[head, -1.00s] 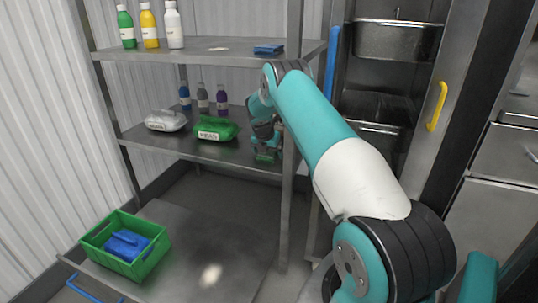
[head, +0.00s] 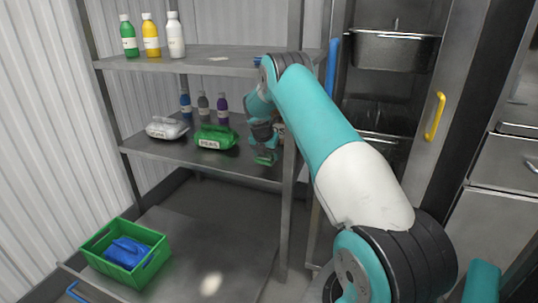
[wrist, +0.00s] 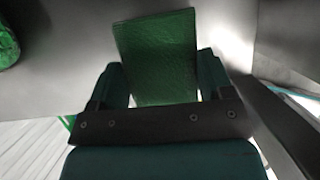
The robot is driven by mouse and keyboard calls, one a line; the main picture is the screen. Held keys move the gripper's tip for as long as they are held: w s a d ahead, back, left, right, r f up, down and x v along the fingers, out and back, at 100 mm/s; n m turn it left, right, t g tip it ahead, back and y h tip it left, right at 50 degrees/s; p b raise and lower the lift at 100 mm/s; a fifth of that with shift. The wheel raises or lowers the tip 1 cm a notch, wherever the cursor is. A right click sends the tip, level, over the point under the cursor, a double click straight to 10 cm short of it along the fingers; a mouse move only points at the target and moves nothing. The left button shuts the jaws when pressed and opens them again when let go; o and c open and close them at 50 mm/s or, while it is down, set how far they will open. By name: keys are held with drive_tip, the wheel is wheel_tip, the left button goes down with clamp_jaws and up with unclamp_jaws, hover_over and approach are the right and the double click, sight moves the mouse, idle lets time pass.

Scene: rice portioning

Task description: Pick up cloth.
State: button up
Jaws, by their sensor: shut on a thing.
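A green cloth (wrist: 157,45) stands out between the two fingers of my gripper (wrist: 158,85) in the wrist view. The fingers are shut on its sides. In the head view, my gripper (head: 264,152) points down at the right end of the middle shelf, with the green cloth (head: 265,159) at its tips. I cannot tell whether the cloth touches the shelf. A blue cloth (head: 257,62) on the top shelf is mostly hidden behind my arm.
The middle shelf (head: 160,148) holds a green bag (head: 215,138), a white bag (head: 166,128) and small bottles. A shelf post (head: 289,190) stands close right of my gripper. The top shelf (head: 200,60) is above. A green crate (head: 125,257) stands low at left.

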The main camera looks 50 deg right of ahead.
drive_tip(key=s+a+p, duration=0.1)
drive_tip(key=s+a, duration=0.1)
drive_tip(key=a, duration=0.5)
drive_tip(key=s+a, duration=0.3)
drive_tip(key=a, duration=0.5)
drive_tip(key=shift+s+a+p, duration=0.15)
drive_tip(key=shift+s+p, duration=0.2)
